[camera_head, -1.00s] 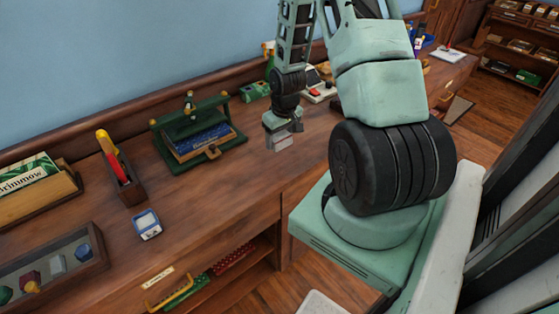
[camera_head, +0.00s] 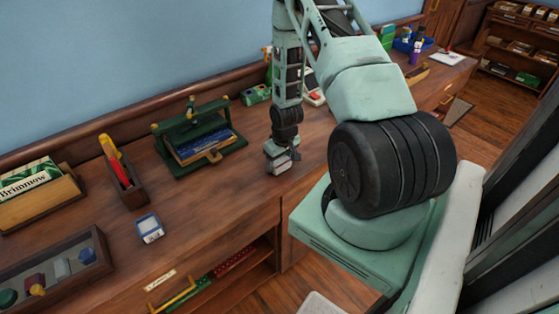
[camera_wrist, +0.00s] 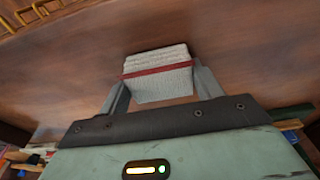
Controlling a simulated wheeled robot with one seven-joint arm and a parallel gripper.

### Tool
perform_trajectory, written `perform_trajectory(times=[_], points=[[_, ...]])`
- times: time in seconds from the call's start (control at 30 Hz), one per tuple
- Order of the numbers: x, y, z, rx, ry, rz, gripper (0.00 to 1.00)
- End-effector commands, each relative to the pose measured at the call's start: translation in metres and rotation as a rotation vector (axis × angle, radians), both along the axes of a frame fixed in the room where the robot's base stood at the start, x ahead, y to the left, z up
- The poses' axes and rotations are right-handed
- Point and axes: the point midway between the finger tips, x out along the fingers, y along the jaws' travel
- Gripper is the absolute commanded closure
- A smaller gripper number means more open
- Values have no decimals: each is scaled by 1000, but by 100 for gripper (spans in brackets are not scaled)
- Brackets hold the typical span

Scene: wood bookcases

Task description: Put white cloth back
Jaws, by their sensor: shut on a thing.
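The white cloth (camera_wrist: 158,74) is a small folded stack with a red band, seen in the wrist view between the two fingers of my gripper (camera_wrist: 158,88). My gripper is shut on it. In the head view my gripper (camera_head: 280,165) points down over the wooden desk (camera_head: 240,200), just right of the green stand. The cloth shows there as a small pale patch (camera_head: 279,169) at the fingertips, low over the desk top. I cannot tell whether it touches the wood.
A green stand with a blue book (camera_head: 205,147) is left of my gripper. A pen holder (camera_head: 128,188), a blue-and-white device (camera_head: 149,228) and a divided tray (camera_head: 100,249) stand farther left. An open shelf (camera_head: 215,278) is below the desk top. Desk around the device is clear.

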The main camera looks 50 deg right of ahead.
Motion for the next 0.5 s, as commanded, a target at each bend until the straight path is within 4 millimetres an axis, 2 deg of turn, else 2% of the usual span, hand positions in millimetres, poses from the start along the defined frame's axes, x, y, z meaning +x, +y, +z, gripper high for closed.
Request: perform_trajectory(times=[0.1,0.13,0.2,0.5], points=[[0,0,-4,0,0,0,56],[0,0,-4,0,0,0,32],[0,0,-3,0,0,0,13],[0,0,-1,0,0,0,13]])
